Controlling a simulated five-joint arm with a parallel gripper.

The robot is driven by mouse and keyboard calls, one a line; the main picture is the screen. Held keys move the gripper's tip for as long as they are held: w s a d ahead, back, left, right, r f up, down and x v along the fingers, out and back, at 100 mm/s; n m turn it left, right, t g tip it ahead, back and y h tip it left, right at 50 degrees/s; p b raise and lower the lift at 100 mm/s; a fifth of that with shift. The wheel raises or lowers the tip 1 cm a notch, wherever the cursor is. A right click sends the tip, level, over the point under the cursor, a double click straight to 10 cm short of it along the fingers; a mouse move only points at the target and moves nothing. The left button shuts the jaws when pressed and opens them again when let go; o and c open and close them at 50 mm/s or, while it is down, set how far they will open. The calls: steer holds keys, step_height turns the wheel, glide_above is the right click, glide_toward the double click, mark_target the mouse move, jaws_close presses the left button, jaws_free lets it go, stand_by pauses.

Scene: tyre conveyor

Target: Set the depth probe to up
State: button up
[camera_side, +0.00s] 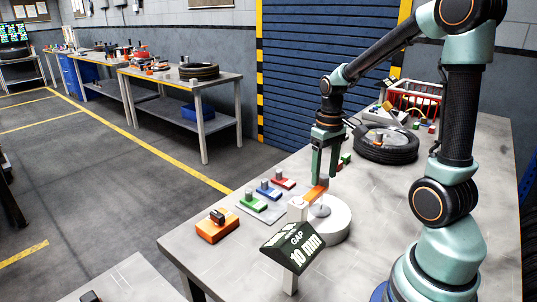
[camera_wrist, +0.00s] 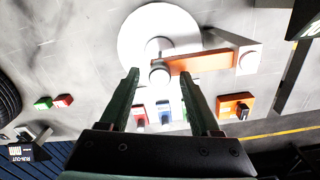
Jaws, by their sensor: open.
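A depth-probe-like fixture stands near the front of the table. It has a white round base (camera_side: 335,225), a white post (camera_side: 297,210) and an orange arm (camera_side: 316,192) reaching over the base. I cannot tell for sure that it is the depth probe. My gripper (camera_side: 324,178) is above the base, pointing down beside the orange arm's end.
A sign reading GAP 10 mm (camera_side: 293,246) stands in front. A plate with red (camera_side: 283,179), blue (camera_side: 268,190) and green (camera_side: 250,202) blocks and an orange switch box (camera_side: 217,227) are left. A tyre (camera_side: 386,145) and red rack (camera_side: 415,98) are behind.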

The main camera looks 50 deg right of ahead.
steer(key=shift+f, duration=0.25)
jaws_close()
steer(key=shift+r, duration=0.1)
stand_by(1.2)
